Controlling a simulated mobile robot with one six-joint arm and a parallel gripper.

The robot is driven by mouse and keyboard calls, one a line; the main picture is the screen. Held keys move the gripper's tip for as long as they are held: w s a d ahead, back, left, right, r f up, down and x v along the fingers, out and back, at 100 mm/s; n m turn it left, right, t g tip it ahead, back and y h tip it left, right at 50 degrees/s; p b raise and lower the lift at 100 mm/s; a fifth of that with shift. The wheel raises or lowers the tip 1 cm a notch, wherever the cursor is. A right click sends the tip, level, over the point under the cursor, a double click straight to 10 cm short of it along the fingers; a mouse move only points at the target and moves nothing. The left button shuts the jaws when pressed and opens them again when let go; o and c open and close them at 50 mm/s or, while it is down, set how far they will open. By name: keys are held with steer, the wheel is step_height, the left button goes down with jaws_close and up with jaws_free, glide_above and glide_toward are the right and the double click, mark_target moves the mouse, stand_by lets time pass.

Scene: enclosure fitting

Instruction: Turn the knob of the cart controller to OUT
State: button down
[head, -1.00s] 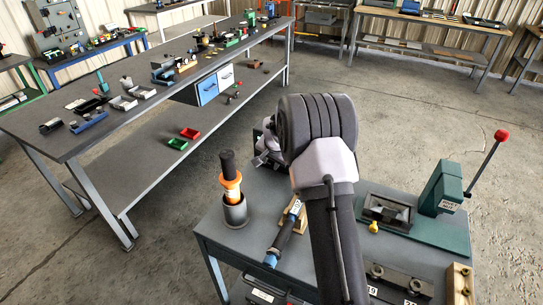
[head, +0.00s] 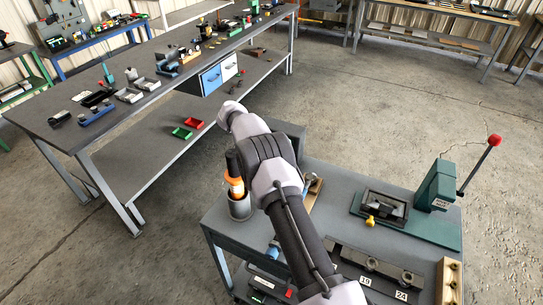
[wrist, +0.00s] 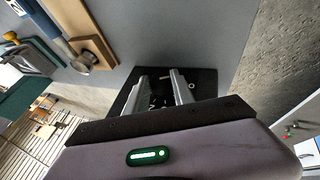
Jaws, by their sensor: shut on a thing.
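The cart controller is a black panel (wrist: 207,82) with white lettering, of which only parts of letters show in the wrist view. In the head view a dark box (head: 291,132) at the far edge of the cart, partly behind my arm, looks like it. My gripper (wrist: 159,77) is over the panel, its two metal fingers spaced apart around the knob. The knob itself is mostly hidden between the fingers, so I cannot read its setting. In the head view my arm hides the fingers.
The grey cart (head: 335,185) carries a green press (head: 435,190) with a red-tipped lever, and a block with labels 19 and 24 (head: 385,268). A long bench (head: 75,135) stands left.

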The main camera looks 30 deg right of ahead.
stand_by(0.4)
steer(key=c, duration=1.1)
jaws_free()
steer(key=p+v, duration=0.4)
steer(key=v, duration=1.3)
steer(key=shift+w+a+p, duration=0.15)
steer(key=shift+a+p, duration=0.05)
steer(key=shift+p, duration=0.1)
